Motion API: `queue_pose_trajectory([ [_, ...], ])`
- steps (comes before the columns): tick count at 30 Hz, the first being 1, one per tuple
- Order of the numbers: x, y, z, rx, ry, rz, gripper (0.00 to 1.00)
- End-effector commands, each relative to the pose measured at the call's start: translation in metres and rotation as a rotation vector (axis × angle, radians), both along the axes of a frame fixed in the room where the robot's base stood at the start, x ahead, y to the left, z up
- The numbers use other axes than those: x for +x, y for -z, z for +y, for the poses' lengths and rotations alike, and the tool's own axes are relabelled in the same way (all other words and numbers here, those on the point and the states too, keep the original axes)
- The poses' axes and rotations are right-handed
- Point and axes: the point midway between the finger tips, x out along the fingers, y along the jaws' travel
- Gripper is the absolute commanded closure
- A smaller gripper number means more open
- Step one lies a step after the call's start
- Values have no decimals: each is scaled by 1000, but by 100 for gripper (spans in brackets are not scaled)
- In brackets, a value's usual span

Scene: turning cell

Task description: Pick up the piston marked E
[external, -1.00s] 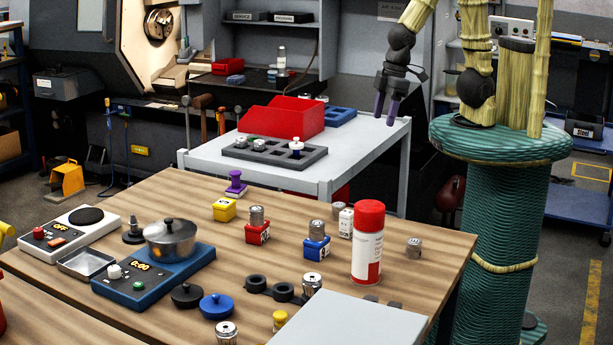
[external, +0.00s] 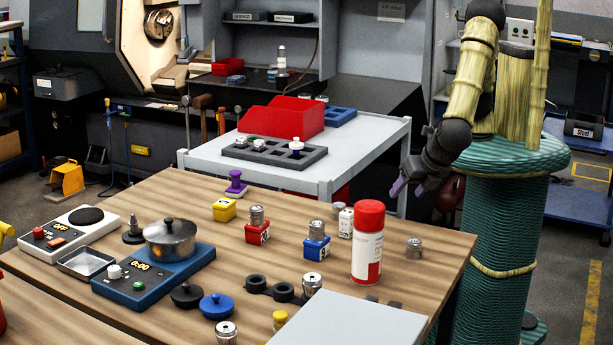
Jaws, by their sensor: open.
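Several small silvery metal cylinders that look like pistons are on the wooden table. One (external: 257,215) sits on a red block and one (external: 317,228) on a blue block. Others stand near the spray can (external: 338,208), by the right edge (external: 414,247), by the black rings (external: 312,283) and at the front (external: 226,333). I cannot read a letter E on any of them. My gripper (external: 408,188), with purple fingertips, is open and empty. It hangs in the air near the table's far right corner, apart from all the cylinders.
A tall red-capped spray can (external: 367,245) stands between the blue block (external: 316,248) and the right-edge cylinder. A grey panel (external: 350,322) covers the front right. A white cart (external: 365,145) stands behind the table.

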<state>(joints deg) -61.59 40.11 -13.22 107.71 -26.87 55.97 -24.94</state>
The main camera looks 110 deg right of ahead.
Motion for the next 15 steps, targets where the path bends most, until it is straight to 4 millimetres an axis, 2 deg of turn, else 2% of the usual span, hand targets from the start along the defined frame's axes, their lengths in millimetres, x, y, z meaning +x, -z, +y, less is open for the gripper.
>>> queue_pose_trajectory([
  [1,-6,9,19,-51,-80,-1,42],
  [8,-39,30,96,-291,-415,-43,42],
  [12,-70,40,142,-436,-602,-98,42],
  [15,-91,43,167,-516,-698,-139,42],
])
